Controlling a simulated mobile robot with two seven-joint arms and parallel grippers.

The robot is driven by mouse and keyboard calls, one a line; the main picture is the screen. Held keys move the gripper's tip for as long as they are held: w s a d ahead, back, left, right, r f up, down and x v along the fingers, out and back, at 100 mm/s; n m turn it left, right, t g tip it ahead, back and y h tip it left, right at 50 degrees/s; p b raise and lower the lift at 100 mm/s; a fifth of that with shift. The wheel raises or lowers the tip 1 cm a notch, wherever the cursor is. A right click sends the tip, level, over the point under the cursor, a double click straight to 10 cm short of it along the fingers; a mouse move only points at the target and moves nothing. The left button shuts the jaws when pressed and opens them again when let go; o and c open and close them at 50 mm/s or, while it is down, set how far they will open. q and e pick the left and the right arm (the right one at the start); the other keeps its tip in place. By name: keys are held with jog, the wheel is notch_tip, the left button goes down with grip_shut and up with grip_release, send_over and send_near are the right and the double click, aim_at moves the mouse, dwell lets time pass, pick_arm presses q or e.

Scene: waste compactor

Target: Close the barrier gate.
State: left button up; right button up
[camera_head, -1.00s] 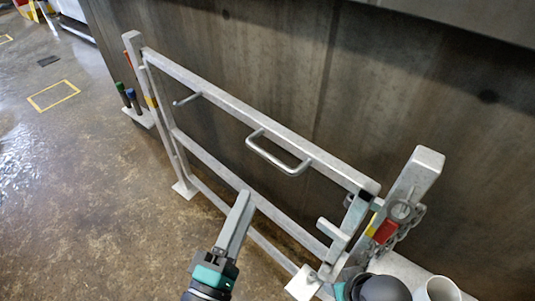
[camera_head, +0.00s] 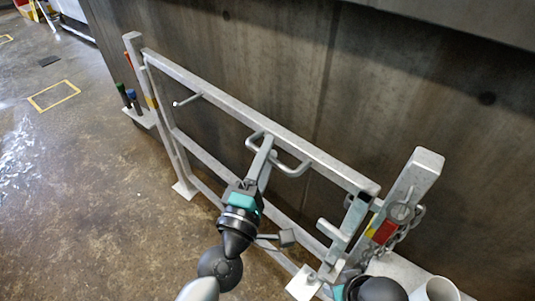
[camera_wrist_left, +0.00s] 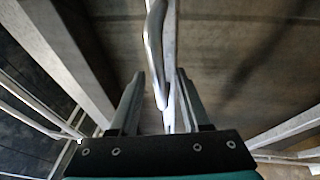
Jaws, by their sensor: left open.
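The barrier gate (camera_head: 215,91) is a pale metal frame running from the left post (camera_head: 134,48) towards the thick right post (camera_head: 411,186). Its free end stands beside the right post, with a visible gap; I cannot tell whether it is latched. A U-shaped handle (camera_head: 294,169) sticks out from its top rail. My left gripper (camera_head: 262,147) is at the handle's left part. In the left wrist view, its fingers (camera_wrist_left: 160,78) are apart, with the handle bar (camera_wrist_left: 153,40) running between them. Contact cannot be told. My right gripper is not in view.
A chain (camera_head: 402,231) and a red piece (camera_head: 384,231) hang on the right post. A white cup-like cylinder (camera_head: 437,291) stands at the bottom right. A concrete wall (camera_head: 290,70) rises behind the gate.

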pick_arm(q)
grip_shut()
dwell(1.4)
